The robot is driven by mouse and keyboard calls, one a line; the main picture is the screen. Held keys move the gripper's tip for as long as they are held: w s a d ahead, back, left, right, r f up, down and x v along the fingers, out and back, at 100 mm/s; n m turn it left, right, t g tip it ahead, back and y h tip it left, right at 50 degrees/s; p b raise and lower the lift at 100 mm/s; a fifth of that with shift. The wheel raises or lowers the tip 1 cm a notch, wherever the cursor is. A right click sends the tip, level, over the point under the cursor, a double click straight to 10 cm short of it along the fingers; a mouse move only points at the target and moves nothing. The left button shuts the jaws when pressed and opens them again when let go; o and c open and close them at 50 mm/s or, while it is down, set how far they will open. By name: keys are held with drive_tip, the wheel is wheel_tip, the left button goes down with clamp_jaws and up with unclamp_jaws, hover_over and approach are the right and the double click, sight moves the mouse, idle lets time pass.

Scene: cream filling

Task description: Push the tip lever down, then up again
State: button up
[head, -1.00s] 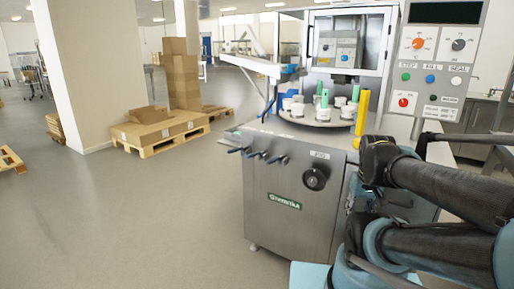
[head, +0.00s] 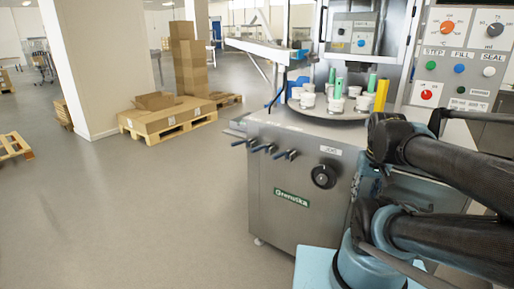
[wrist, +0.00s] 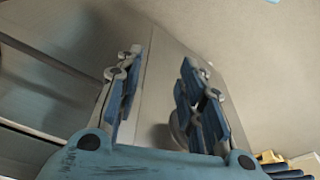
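Three dark-handled levers stick out from the left side of the steel filling machine (head: 290,225) in the head view: a left one (head: 238,143), a middle one (head: 262,148) and a right one (head: 285,155). I cannot tell which is the tip lever. All three stand out to the left, and nothing touches them there. My gripper (wrist: 162,58) is open in the wrist view, with its blue-padded fingers apart and nothing held between them. Grey panel surfaces show behind the fingers. In the head view my arm fills the right side and my gripper cannot be made out.
A black round knob (head: 323,176) is on the machine's front. White cups (head: 307,100) stand on the turntable, near a yellow post (head: 381,95). A control box (head: 460,60) with dials is at upper right. Boxes on a pallet (head: 165,125) stand farther back.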

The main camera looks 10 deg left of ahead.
drive_tip(key=w+a+r+m, duration=0.1)
drive_tip(key=w+a+r, duration=0.6)
drive_tip(key=w+r, duration=0.15)
wheel_tip(320, 180, up, 10)
drive_tip(key=m+g+y, duration=0.1)
drive_tip(key=m+y, duration=0.1)
drive_tip(key=m, duration=0.2)
hover_over(257, 148)
drive_tip(key=s+d, duration=0.1)
drive_tip(key=d, duration=0.2)
drive_tip(key=x, duration=1.6)
drive_tip(key=shift+s+a+f, duration=0.1)
drive_tip(key=shift+s+f, duration=0.2)
drive_tip(key=shift+s, duration=0.05)
clamp_jaws()
